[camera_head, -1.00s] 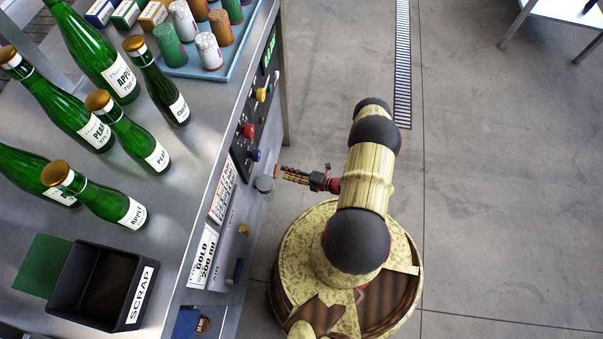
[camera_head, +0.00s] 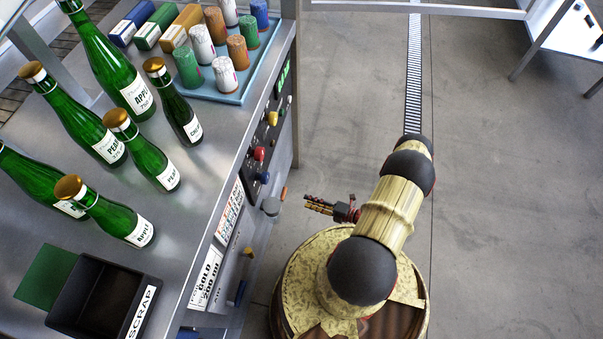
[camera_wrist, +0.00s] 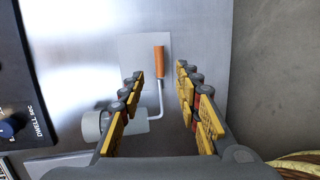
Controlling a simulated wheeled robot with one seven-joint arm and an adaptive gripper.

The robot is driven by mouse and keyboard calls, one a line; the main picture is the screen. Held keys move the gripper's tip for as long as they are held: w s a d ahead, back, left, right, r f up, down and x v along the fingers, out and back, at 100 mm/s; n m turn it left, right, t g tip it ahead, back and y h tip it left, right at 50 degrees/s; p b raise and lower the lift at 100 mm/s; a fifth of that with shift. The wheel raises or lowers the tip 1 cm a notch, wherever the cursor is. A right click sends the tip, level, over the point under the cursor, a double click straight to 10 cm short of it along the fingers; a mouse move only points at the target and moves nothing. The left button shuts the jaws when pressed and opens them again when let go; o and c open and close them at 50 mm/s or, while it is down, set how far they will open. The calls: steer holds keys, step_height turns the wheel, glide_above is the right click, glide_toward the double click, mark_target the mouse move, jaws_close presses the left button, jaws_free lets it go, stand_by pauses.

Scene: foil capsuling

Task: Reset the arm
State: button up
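My gripper (camera_head: 318,205) is beside the front face of the steel bench, to the right of its control panel in the head view. In the wrist view my gripper (camera_wrist: 160,80) has its two fingers spread apart with nothing between them in its grasp. Beyond the fingers, a crank lever with an orange handle (camera_wrist: 159,62) stands on a metal plate on the bench front. The lever's grey hub (camera_head: 271,206) also shows in the head view, a little left of my fingertips.
Green bottles with gold caps (camera_head: 125,65) stand on the bench. A blue tray (camera_head: 262,52) holds several capsules. A black scrap bin (camera_head: 143,311) stands at the front. A control panel (camera_head: 262,150) with coloured knobs is close to my gripper. The floor (camera_head: 490,210) to the right is clear.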

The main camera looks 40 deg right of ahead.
steer(key=shift+n, duration=0.3)
steer(key=s+a+r+n+g+y, duration=0.4)
steer(key=s+a+r+n+y, duration=0.15)
steer(key=a+n, duration=0.35)
steer(key=s+d+r+n+g+h+p, duration=0.15)
steer(key=r+n+g, duration=0.45)
steer(key=r+n, duration=0.75)
steer(key=s+d+r+n+g+h+p, duration=0.1)
steer(key=d+r+n+g+h, duration=0.35)
steer(key=r+n, duration=0.95)
steer(key=a+r+n+t+h+p, duration=0.1)
steer(key=a+r, duration=0.4)
steer(key=r, duration=0.8)
steer(key=a+r+n+t+h+p, duration=0.2)
steer(key=a+r+n, duration=0.4)
steer(key=r, duration=0.8)
steer(key=a+r+n+t+h+p, duration=0.1)
steer(key=a+r+n+t+h, duration=0.2)
steer(key=r, duration=1.1)
steer(key=shift+s+a+r+n+p, duration=0.2)
steer(key=shift+s+a+n+p, duration=0.15)
steer(key=shift+a+n, duration=0.65)
